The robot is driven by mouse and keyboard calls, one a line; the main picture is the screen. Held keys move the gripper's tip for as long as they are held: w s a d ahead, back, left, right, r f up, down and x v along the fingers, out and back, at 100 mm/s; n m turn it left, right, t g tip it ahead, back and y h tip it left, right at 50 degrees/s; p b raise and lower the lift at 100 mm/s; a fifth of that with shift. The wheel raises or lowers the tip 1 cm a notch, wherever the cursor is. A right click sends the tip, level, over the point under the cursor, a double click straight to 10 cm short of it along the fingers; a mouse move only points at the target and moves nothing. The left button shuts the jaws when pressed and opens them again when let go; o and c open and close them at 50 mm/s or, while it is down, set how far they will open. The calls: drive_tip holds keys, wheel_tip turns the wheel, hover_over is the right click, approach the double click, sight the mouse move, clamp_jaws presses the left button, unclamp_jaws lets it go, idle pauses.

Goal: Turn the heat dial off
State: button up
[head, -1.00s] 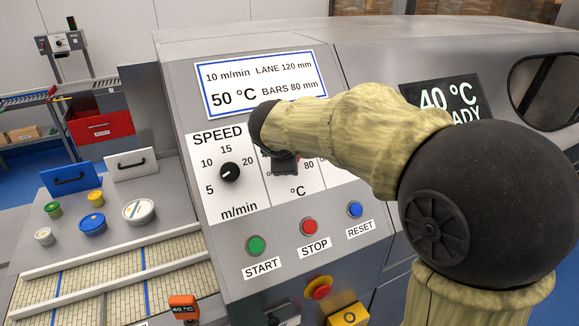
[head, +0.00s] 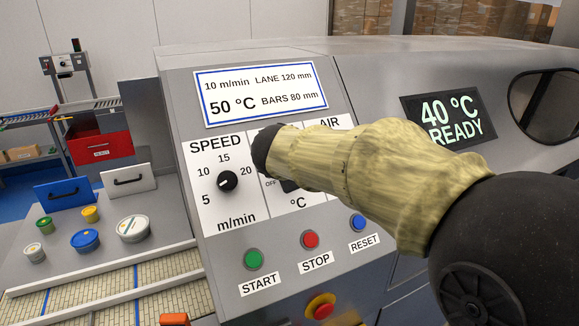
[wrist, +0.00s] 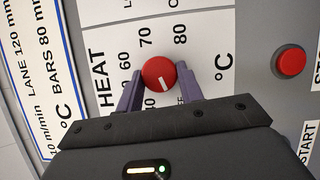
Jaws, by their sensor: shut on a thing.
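The red heat dial (wrist: 159,74) is on the white panel marked HEAT and °C. My gripper (wrist: 159,81) is shut on it, with one finger at each side. The dial's white mark points down and slightly right in the wrist view, towards a partly hidden label ending in FF. The numbers 60, 70 and 80 show around the dial. In the head view my arm covers the dial; only a dark part of my gripper (head: 289,186) and the word OFF show there.
The black speed dial (head: 227,182) is left of my arm. Start (head: 253,259), stop (head: 310,240) and reset (head: 357,223) buttons are below. A sign (head: 262,92) reads 50 °C; the display (head: 449,116) reads 40 °C READY.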

drive_tip(key=o, duration=1)
drive_tip(key=v, duration=1.7)
drive_tip(key=shift+s+b, duration=0.2)
drive_tip(key=shift+b, duration=0.25)
